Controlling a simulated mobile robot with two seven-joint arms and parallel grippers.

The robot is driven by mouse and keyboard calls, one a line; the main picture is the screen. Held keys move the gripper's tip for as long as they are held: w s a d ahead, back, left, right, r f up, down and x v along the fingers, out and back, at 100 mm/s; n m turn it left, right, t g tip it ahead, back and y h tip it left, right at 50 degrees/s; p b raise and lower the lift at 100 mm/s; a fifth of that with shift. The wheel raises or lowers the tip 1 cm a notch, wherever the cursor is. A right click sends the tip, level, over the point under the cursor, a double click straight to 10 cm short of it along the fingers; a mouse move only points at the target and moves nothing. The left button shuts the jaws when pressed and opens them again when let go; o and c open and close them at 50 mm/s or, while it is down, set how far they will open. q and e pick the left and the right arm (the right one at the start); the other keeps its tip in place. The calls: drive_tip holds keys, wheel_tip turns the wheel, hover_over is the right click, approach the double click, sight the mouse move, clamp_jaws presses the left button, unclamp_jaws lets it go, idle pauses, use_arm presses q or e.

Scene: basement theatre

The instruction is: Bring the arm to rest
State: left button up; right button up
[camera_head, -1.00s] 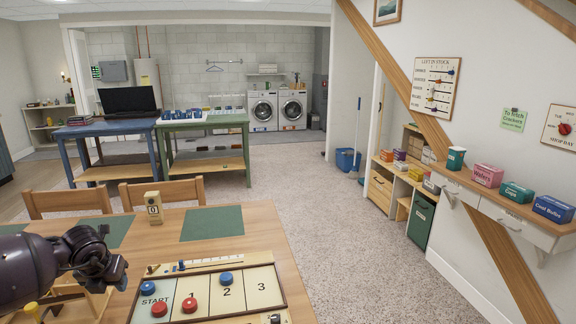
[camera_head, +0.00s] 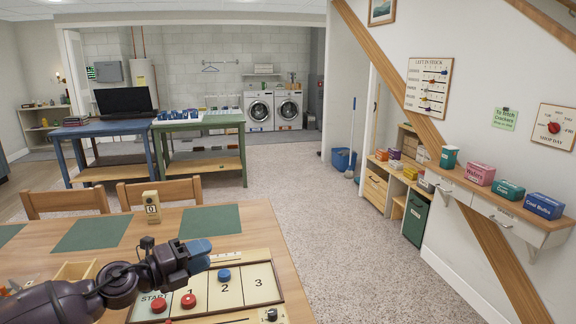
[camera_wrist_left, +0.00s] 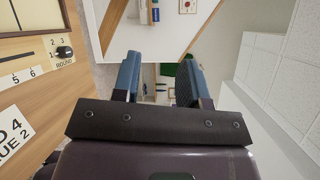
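My left arm reaches in from the lower left of the head view, dark purple with a blue-tipped left gripper (camera_head: 203,252). The gripper is in the air above the table, in front of the upper left part of the game board (camera_head: 262,283), and hides some of it. In the left wrist view the two blue fingers of the left gripper (camera_wrist_left: 160,78) stand apart with nothing between them, so it is open. My right gripper is not in view.
The wooden table (camera_head: 290,240) holds red discs (camera_head: 188,301), a blue disc (camera_head: 224,275), green mats (camera_head: 212,221) and a small counter block (camera_head: 152,207). Chairs (camera_head: 160,191) stand at its far side. A shelf with boxes (camera_head: 480,176) runs along the right wall.

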use_arm(q)
drive_tip(key=s+a+f+n+y, duration=0.3)
drive_tip(key=s+f+n+y, duration=0.1)
drive_tip(key=s+f+n, duration=0.5)
drive_tip(key=s+a+f+n+y+p, duration=0.1)
drive_tip(key=s+f+n+y, duration=0.3)
drive_tip(key=s+f+n, duration=0.5)
drive_tip(key=s+a+f+n+y, duration=0.4)
drive_tip(key=s+f+n, duration=0.5)
drive_tip(key=s, duration=0.7)
drive_tip(key=n+y, duration=0.1)
drive_tip(key=n, duration=0.1)
drive_tip(key=shift+s+a+n, duration=0.3)
drive_tip(key=shift+s, duration=0.1)
